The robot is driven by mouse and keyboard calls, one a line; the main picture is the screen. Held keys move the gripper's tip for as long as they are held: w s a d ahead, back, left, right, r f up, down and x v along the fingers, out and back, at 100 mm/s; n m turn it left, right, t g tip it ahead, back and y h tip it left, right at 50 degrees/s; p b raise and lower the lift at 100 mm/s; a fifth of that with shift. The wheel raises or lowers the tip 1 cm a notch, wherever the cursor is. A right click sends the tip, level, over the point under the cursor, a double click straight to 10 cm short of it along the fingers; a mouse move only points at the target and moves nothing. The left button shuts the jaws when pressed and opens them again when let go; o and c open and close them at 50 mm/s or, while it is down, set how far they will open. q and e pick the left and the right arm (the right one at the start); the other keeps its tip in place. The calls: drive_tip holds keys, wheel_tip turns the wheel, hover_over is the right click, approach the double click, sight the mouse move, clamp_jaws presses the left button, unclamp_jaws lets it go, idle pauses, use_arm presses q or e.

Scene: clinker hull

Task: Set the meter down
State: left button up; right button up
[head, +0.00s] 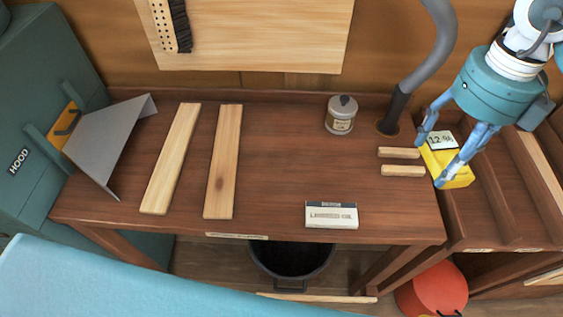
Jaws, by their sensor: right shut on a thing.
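The yellow meter (456,172) has a pale display with dark digits. It is at the right end of the brown bench (270,180), where the bench meets a lower slotted rack. My right gripper (438,160), teal with blue fingers, comes from the upper right and is shut on the meter, one finger on each side. I cannot tell whether the meter touches the surface below it. My left gripper is not in view.
Two short wood blocks (402,170) lie just left of the meter. A grey hose (398,100) enters the bench behind them. A jar (341,115), a labelled box (331,215) and two planks (223,165) stand or lie farther left. The bench middle is clear.

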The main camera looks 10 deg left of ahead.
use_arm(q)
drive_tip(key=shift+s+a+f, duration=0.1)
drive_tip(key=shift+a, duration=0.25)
use_arm(e)
drive_tip(key=shift+w+r+m, duration=0.1)
drive_tip(key=shift+r+m, duration=0.1)
drive_tip(key=shift+m, duration=0.7)
drive_tip(key=p, duration=0.3)
approach(400, 213)
wheel_tip(400, 213, down, 5)
drive_tip(key=shift+f, duration=0.1)
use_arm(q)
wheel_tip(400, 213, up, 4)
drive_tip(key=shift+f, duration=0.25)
use_arm(e)
drive_tip(key=shift+f, duration=0.15)
drive_tip(key=o, duration=1.3)
drive_tip(key=shift+c, duration=0.2)
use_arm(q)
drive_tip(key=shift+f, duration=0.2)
